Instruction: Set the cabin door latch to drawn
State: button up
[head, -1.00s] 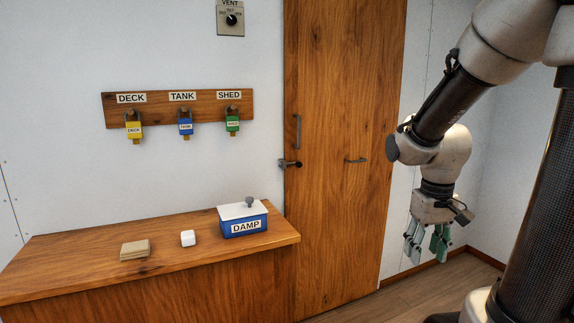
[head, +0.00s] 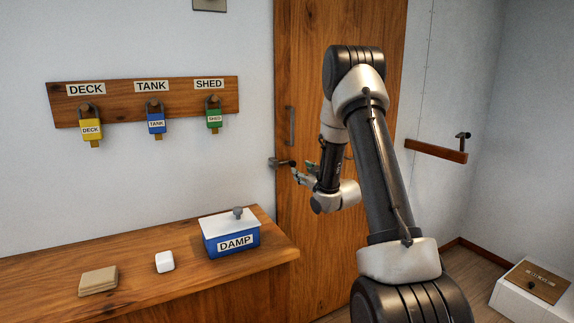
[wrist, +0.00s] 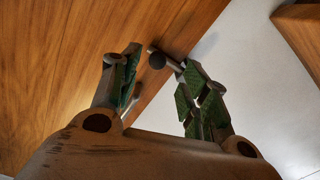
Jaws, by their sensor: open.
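The cabin door (head: 330,70) is wooden and looks shut. Its latch (head: 279,162) is a grey metal piece at the door's left edge, with a dark knob on its right. In the wrist view the latch's dark round knob (wrist: 157,61) and grey bar show just beyond my fingertips, across the line between door and white wall. My gripper (head: 303,172) is open and empty, at the latch's right end. In the wrist view my gripper (wrist: 160,58) has the knob between its spread green-padded fingers in the picture. I cannot tell whether they touch it.
A vertical handle (head: 291,126) is above the latch. The wooden counter (head: 190,285) stands at lower left, bearing a blue DAMP box (head: 232,236), a white block (head: 164,262) and a tan stack (head: 98,281). Padlocks hang on a board (head: 120,92). A white box (head: 530,290) is at right.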

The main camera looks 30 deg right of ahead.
aim_at(294, 164)
jog(key=w, duration=0.7)
jog(key=shift+w+a+r, duration=0.2)
jog(key=shift+w+r, duration=0.1)
jog(key=shift+w, duration=0.1)
jog(key=shift+c, duration=0.3)
grip_shut()
